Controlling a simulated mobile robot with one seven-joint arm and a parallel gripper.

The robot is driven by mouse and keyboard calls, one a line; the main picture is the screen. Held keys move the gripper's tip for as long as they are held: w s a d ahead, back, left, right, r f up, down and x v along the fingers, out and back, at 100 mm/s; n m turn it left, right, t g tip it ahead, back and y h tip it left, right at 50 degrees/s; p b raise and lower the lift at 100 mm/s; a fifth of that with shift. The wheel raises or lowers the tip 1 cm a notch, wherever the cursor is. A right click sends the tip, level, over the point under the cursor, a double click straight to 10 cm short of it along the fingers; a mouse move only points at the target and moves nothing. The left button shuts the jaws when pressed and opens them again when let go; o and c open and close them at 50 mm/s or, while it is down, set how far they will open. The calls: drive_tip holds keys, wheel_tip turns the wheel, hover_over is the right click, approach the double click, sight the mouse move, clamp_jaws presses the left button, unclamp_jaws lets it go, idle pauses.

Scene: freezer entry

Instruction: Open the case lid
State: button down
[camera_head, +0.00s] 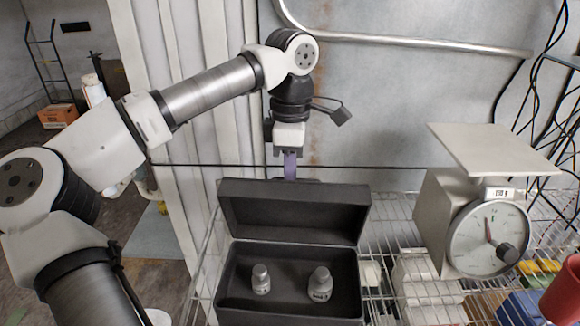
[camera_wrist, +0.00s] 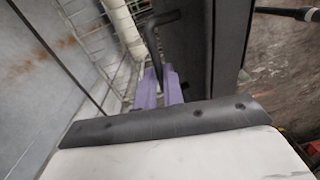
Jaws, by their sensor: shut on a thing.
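The dark grey case (camera_head: 228,290) sits on the wire shelf with its lid (camera_head: 293,212) raised at the back, tilted up, and its inside open to view. My gripper (camera_head: 289,172) points down behind the lid's top edge, and its purple fingertips are partly hidden by the lid. In the wrist view the purple fingers (camera_wrist: 163,88) are shut on a thin dark bent handle (camera_wrist: 154,42) beside the dark lid panel (camera_wrist: 197,50). The exact contact is hard to see.
Two grey weights, one left (camera_head: 261,280) and one right (camera_head: 320,286), stand inside the case. A dial scale (camera_head: 485,225) stands to the right on the wire shelf (camera_head: 400,190). White boxes (camera_head: 425,285) lie below it. A metal rail (camera_head: 420,42) runs along the wall behind.

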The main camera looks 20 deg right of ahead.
drive_tip(key=shift+s+f, duration=0.1)
drive_tip(key=shift+f, duration=0.1)
drive_tip(key=c, duration=1.5)
unclamp_jaws()
drive_tip(key=shift+r, duration=0.1)
drive_tip(key=shift+r, duration=0.15)
wheel_tip(320, 180, up, 14)
drive_tip(key=shift+w+d+f, duration=0.15)
drive_tip(key=shift+w+f, duration=0.1)
drive_tip(key=shift+w, duration=0.2)
